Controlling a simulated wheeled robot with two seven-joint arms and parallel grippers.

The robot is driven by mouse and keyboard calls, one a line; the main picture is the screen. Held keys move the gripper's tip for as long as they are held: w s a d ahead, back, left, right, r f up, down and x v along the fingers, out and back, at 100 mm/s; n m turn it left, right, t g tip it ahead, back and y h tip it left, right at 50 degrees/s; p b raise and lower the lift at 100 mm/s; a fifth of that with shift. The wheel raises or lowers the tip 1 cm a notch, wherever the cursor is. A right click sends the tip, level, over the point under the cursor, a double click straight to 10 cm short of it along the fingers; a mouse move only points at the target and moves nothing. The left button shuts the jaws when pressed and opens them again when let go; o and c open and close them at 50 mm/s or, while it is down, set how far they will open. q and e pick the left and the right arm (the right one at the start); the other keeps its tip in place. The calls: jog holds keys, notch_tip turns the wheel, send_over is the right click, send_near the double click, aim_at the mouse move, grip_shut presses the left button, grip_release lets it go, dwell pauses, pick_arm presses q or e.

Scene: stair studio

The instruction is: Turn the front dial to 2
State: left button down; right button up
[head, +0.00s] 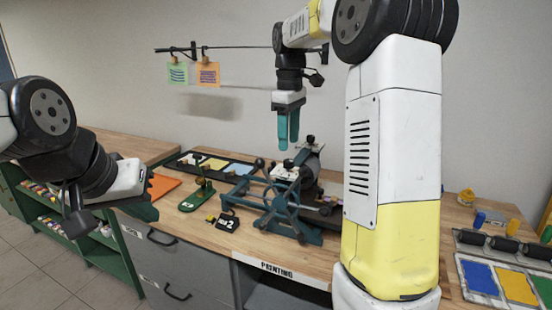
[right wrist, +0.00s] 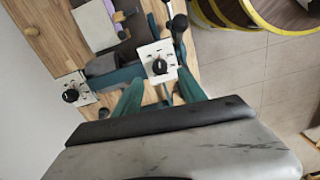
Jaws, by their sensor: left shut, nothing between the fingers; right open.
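A press (head: 290,205) with teal frame stands on the wooden bench. Two black dials on white plates show in the right wrist view: the front dial (right wrist: 159,66) on the bench-edge side and a rear dial (right wrist: 70,95) toward the wall. In the head view the front dial (head: 288,163) is small, and its setting is too small to read. My right gripper (head: 288,146) points down above the press, open and empty. In the right wrist view its teal fingers (right wrist: 160,92) reach toward the front dial, apart from it. My left gripper (head: 150,192) is shut and empty at the left, away from the press.
A black tag marked 2 (head: 228,222) and a green stand (head: 198,196) are on the bench left of the press. Colour pads and rollers (head: 505,265) are at the right. My right arm hides part of the bench.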

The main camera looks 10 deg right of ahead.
aim_at(289, 160)
notch_tip(289, 160, down, 6)
jog(key=shift+f, duration=0.1)
jog(key=shift+c, duration=0.4)
grip_shut()
